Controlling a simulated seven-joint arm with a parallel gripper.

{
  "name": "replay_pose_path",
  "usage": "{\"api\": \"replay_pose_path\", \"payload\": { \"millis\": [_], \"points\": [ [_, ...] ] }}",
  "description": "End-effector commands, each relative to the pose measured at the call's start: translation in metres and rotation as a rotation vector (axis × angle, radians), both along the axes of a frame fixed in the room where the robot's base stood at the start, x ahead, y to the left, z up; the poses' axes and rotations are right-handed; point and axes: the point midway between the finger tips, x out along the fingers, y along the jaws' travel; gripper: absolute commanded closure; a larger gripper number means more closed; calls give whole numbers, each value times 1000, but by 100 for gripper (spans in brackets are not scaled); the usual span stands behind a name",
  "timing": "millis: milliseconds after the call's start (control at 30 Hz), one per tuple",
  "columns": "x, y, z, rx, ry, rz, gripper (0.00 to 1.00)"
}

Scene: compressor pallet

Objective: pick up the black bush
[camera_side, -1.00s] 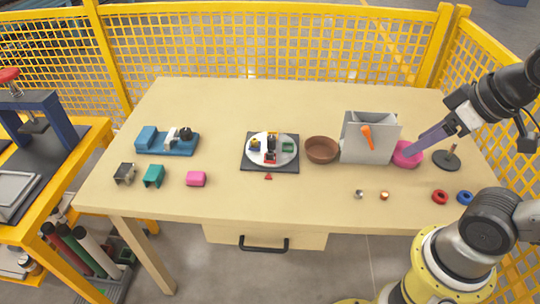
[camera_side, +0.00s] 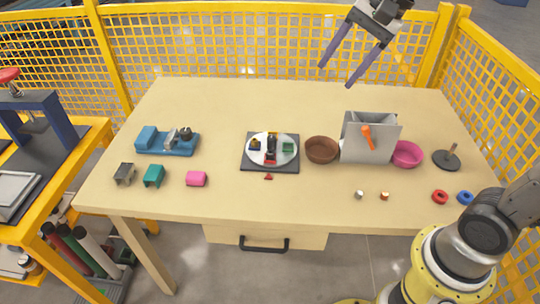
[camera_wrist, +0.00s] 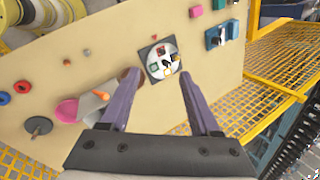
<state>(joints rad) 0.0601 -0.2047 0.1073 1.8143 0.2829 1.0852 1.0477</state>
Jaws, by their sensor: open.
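A small black piece (camera_side: 271,147) stands among coloured parts on the white round plate (camera_side: 252,155). It looks like the black bush, but it is too small to be sure. The plate also shows in the wrist view (camera_wrist: 152,69), with black, green, red and yellow bits on it. My gripper (camera_side: 336,76) is open and empty, high above the back of the table, behind and to the right of the plate. In the wrist view my gripper (camera_wrist: 159,74) has its two purple fingers wide apart, with the plate between and beyond them.
A brown bowl (camera_side: 321,150), a grey bin (camera_side: 367,150) with an orange handle, and a pink bowl (camera_side: 407,154) stand right of the plate. A dark peg stand (camera_side: 447,160) is farther right. A blue fixture (camera_side: 150,140) is left. The back of the table is clear.

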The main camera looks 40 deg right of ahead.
Motion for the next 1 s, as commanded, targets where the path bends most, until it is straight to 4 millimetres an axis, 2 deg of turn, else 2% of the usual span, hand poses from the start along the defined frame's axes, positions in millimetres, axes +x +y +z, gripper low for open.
{"api": "replay_pose_path", "payload": {
  "millis": [33,200,300,433,500,600,800,1000],
  "points": [
    [23,-1,-8,40,46,-58,37],
    [88,-5,-40,155,177,-228,37],
    [122,-10,-69,205,253,-302,37],
    [154,-19,-113,240,333,-355,37],
    [164,-24,-136,247,369,-367,37],
    [169,-30,-164,248,416,-382,37],
    [167,-32,-192,248,461,-395,37],
    [168,-18,-224,247,461,-393,37]
  ]
}}
